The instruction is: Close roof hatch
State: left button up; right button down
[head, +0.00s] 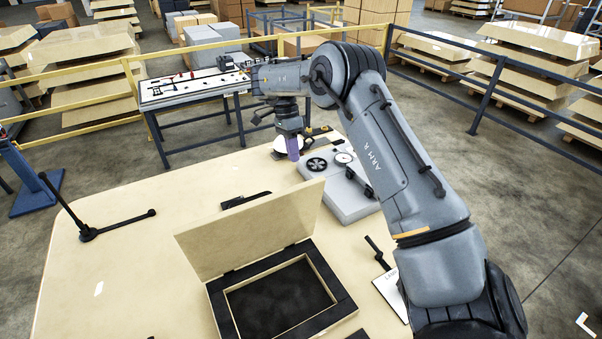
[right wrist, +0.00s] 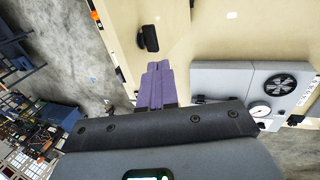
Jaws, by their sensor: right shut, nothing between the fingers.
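The roof hatch lid (head: 255,228) is a tan panel standing open and tilted up from the back edge of a black-framed opening (head: 335,290) in the tan roof panel. Dark space shows inside the frame. My right gripper (head: 293,150) is behind the raised lid, apart from it, near a grey box. Its purple fingers are shut and empty; they also show in the right wrist view (right wrist: 155,82), over the edge of the tan panel. My left gripper is not in view.
A grey box (head: 350,203) with a round vent and a gauge sits right of the lid. A black lever (head: 88,233) stands at the left. A workbench (head: 190,88) with tools, yellow and blue railings, and stacked boards lie beyond. The panel left of the lid is mostly clear.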

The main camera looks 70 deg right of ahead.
jog(key=shift+s+a+f+p, duration=0.25)
jog(key=shift+s+a+f, duration=0.7)
jog(key=shift+f, duration=0.15)
jog(key=shift+s+a+f+p, duration=0.25)
jog(key=shift+s+a+f, duration=0.65)
jog(key=shift+f, duration=0.15)
